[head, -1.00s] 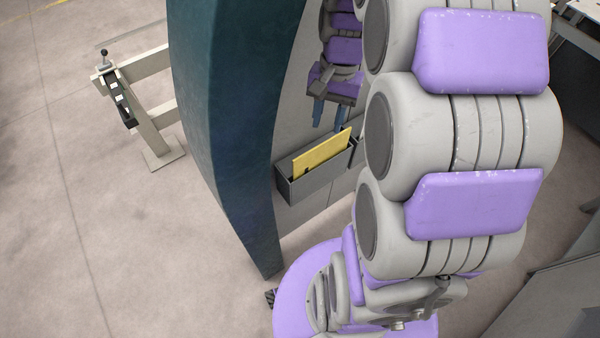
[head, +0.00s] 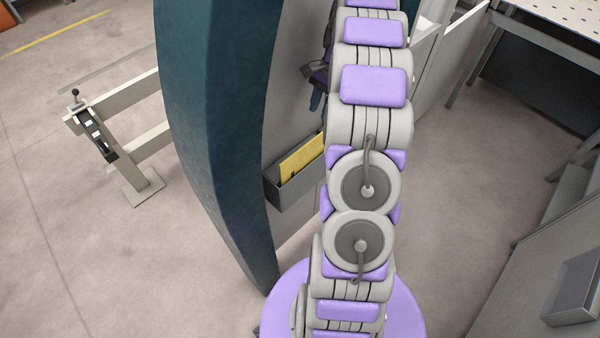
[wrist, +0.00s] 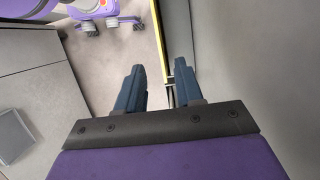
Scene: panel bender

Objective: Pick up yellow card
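The yellow card (head: 303,156) stands tilted in a grey wall box (head: 290,191) on the side of the dark teal machine (head: 215,130). Its right end is hidden behind my arm. In the wrist view the card (wrist: 160,40) shows edge-on as a thin yellow strip between the lines of my fingers. My gripper (wrist: 160,68) is open, with its two blue fingers apart and nothing seen held. In the head view only a bit of my gripper (head: 317,98) shows, above the box; my arm hides the rest.
The machine's grey panel (wrist: 245,60) lies close on the right in the wrist view. A grey cabinet (wrist: 40,85) is on the left there. A beige frame with a lever (head: 130,150) stands left of the machine.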

